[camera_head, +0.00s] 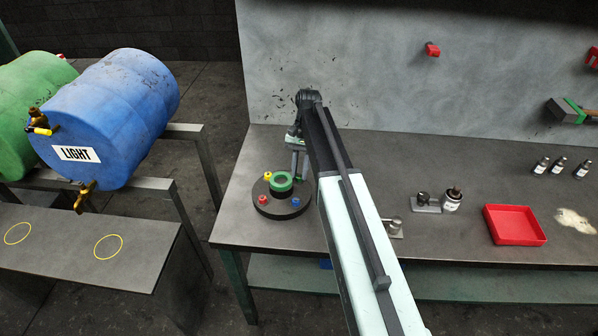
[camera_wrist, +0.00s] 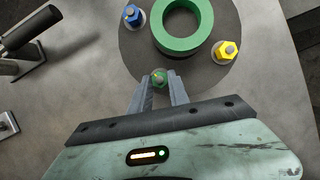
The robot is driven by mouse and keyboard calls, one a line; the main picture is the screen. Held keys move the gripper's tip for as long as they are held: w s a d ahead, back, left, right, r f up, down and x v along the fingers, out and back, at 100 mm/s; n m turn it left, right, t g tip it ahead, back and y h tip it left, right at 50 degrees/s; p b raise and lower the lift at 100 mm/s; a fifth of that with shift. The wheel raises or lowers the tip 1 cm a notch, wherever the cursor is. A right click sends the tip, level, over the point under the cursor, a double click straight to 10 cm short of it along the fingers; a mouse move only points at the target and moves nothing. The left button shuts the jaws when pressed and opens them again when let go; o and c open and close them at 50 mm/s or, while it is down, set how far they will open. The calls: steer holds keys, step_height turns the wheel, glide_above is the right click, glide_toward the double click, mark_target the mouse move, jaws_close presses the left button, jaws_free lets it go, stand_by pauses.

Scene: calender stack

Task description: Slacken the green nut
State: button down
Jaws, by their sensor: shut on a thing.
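The green nut (camera_wrist: 160,78) sits on a stud at the near edge of a dark round plate (camera_wrist: 136,56) in the wrist view. My gripper (camera_wrist: 160,88) has one finger on each side of the nut and is shut on it. In the head view my gripper (camera_head: 298,165) reaches down at the plate's far right side, and the green nut is hidden there. A green ring (camera_head: 281,190) stands on the middle of the dark round plate (camera_head: 270,212).
A yellow nut (camera_head: 267,176), a red nut (camera_head: 262,199) and a blue nut (camera_head: 295,202) surround the ring. The bench (camera_head: 240,225) is bare left of the plate.

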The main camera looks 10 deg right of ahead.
steer(key=shift+w+n, duration=0.15)
steer(key=shift+n, duration=0.45)
steer(key=shift+h, duration=0.3)
steer(key=c, duration=1.5)
jaws_free()
steer(key=shift+f, duration=0.1)
steer(key=shift+r, duration=0.2)
steer(key=p+v, duration=0.7)
steer(key=shift+w+r, duration=0.15)
steer(key=shift+w, duration=0.05)
